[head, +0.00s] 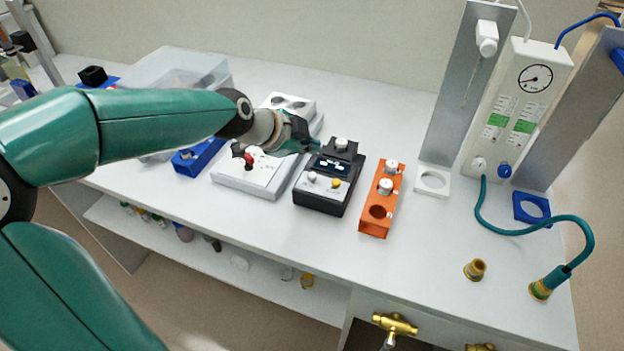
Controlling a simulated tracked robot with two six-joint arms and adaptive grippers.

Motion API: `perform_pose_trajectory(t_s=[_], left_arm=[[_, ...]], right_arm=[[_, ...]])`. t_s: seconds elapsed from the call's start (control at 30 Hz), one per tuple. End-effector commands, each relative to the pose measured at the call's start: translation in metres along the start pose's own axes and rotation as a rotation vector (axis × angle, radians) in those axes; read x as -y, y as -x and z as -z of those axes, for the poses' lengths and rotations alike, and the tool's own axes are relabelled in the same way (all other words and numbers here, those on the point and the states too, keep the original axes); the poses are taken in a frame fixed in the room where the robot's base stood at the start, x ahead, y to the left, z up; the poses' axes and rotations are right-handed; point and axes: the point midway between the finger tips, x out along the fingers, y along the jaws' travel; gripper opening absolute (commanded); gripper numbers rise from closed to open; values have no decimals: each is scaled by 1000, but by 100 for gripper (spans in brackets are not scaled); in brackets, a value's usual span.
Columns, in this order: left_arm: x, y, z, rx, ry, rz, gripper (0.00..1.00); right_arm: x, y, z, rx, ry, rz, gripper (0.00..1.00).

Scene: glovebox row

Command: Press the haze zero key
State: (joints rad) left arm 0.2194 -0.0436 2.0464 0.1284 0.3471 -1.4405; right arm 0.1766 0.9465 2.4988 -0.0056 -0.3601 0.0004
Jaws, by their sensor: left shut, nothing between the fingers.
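A black meter (330,180) with a small lit display (331,166) stands on the bench in the middle of the view. The key labels are too small to read, so I cannot tell which is the haze zero key. A capped vial (341,144) sits in the top of the meter. My left gripper (316,146) is shut and empty, above the meter's back left corner and apart from both keys. My right gripper is out of view.
A white instrument (248,176) with a red-and-black knob stands left of the meter, partly behind my left arm. An orange rack (379,212) with capped vials stands close on the right. A gauge panel (520,105) and teal hose (560,222) are farther right. Bench in front is clear.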

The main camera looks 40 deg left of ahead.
Motion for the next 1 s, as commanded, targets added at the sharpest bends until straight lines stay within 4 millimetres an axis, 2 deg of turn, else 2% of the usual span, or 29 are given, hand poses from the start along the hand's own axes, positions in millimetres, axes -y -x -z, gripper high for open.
perform_pose_trajectory(t_s=[0.03, 0.2, 0.4, 1.0], left_arm=[[-7, -9, -7, 1, 0, -1, 0], [-19, -26, -19, 0, 1, -1, 0], [-25, -34, -25, 0, -1, 1, 0], [-26, -35, -24, 0, -1, -1, 0]], right_arm=[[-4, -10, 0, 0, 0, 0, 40], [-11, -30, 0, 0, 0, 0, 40], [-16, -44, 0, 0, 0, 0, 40], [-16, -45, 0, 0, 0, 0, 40]])
